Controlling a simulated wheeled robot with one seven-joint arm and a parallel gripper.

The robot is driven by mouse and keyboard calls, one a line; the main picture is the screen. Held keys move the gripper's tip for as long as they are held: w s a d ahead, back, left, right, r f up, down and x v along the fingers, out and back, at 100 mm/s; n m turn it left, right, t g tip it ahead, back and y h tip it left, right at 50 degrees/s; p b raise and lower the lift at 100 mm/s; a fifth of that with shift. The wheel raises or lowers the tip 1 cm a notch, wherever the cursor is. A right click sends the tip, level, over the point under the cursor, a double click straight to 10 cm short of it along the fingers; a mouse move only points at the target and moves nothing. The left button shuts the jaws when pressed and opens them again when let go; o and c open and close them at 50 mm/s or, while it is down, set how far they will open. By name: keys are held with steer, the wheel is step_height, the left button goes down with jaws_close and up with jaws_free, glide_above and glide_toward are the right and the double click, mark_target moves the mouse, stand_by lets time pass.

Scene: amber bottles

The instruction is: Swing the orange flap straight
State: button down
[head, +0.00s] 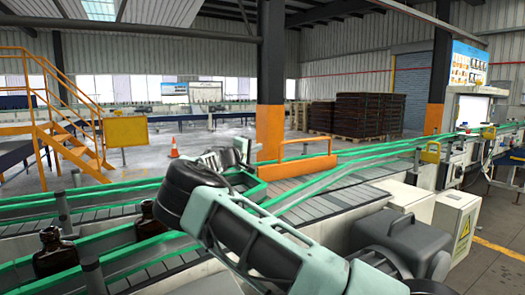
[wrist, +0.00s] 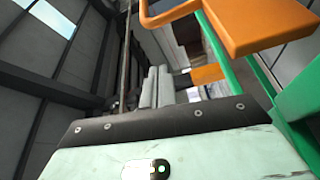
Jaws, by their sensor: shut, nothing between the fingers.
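The orange flap (head: 297,167) stands over the conveyor in the middle of the head view, angled across the lane, with a thin orange handle bar (head: 307,141) along its top. In the wrist view the flap (wrist: 270,25) is large at the upper right, its handle at the upper middle. My gripper (head: 243,150) is just left of the flap's left end in the head view; I cannot tell whether it touches. In the wrist view its two grey fingers (wrist: 157,86) are together, with nothing between them. My arm hides part of the conveyor.
Amber bottles (head: 54,255) stand in the near lane at lower left, another (head: 147,220) beside my arm. Green guide rails (head: 340,163) border the lanes. A white cabinet (head: 455,225) with a yellow warning sign stands at right. The belt right of the flap looks empty.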

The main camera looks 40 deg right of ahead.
steer(key=a, duration=0.1)
steer(key=s+a, duration=0.1)
steer(key=a, duration=0.1)
steer(key=shift+a+f, duration=0.15)
steer(key=shift+a, duration=0.05)
stand_by(0.4)
